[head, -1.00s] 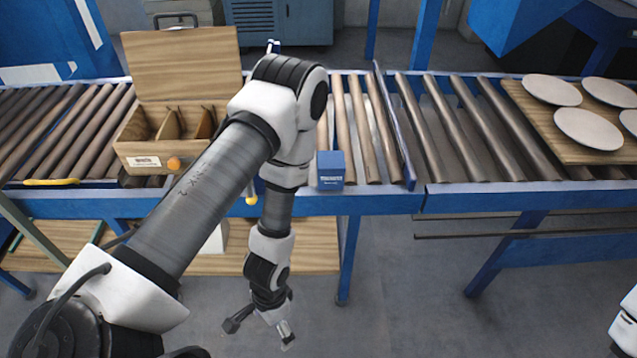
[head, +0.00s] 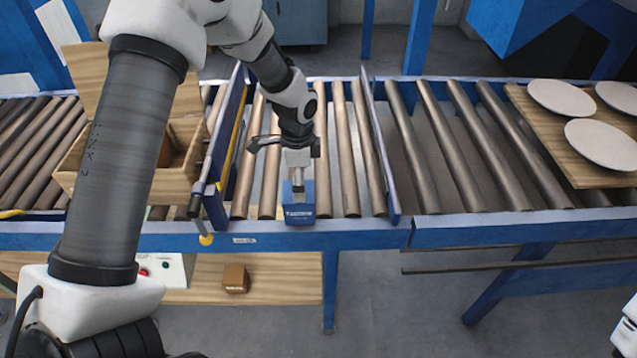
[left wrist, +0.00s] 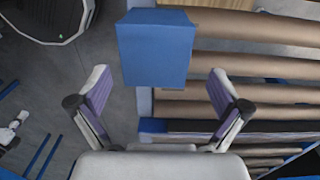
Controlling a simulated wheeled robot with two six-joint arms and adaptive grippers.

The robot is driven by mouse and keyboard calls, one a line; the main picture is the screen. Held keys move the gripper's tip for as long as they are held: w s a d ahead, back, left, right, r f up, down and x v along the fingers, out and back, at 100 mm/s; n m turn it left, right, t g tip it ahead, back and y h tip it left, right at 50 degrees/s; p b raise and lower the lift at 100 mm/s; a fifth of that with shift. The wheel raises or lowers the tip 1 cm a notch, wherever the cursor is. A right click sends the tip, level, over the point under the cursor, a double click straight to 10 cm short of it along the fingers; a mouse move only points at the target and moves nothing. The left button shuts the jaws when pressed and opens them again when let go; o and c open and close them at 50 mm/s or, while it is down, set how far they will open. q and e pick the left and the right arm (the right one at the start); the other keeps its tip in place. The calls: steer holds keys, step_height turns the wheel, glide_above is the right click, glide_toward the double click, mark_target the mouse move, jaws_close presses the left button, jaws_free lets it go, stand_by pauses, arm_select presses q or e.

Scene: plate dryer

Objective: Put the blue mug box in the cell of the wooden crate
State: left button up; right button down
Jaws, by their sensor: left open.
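The blue mug box (head: 299,213) stands at the front edge of the roller conveyor, right of the blue and yellow rail. My left gripper (head: 297,180) is above and just behind it in the head view, pointing down. In the left wrist view the jaws (left wrist: 160,82) are spread and empty. The blue box (left wrist: 155,50) shows there just ahead of the fingertips, not clearly between them. The wooden crate (head: 176,188) is on the rollers to the left with its lid raised. My left arm hides much of it, including most of its cells.
Blue rails (head: 379,150) stand on both sides of the box's stretch of rollers. A wooden board (head: 535,128) with several white plates lies on the right conveyor. A small brown block (head: 236,279) is on the lower shelf.

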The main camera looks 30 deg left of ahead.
mark_target(295, 214)
arm_select(q)
steer(key=shift+w+f, duration=0.45)
steer(key=shift+w, duration=0.05)
steer(key=s+f, duration=0.1)
steer(key=s+p, duration=0.1)
steer(key=s, duration=0.1)
steer(key=shift+f, duration=0.35)
steer(key=f, duration=0.1)
steer(key=w+f, duration=0.1)
steer(key=f, duration=0.1)
steer(key=f+p, duration=0.1)
steer(key=shift+w+f, duration=0.25)
steer(key=shift+w, duration=0.15)
steer(key=shift+s+r, duration=0.25)
steer(key=shift+s, duration=0.15)
steer(key=c, duration=0.5)
steer(key=shift+s, duration=0.1)
steer(key=c, duration=1)
steer(key=shift+c, duration=0.2)
arm_select(e)
steer(key=shift+s+r, duration=0.35)
steer(key=shift+r, duration=0.25)
steer(key=shift+s+r, duration=0.35)
steer(key=shift+r, duration=0.2)
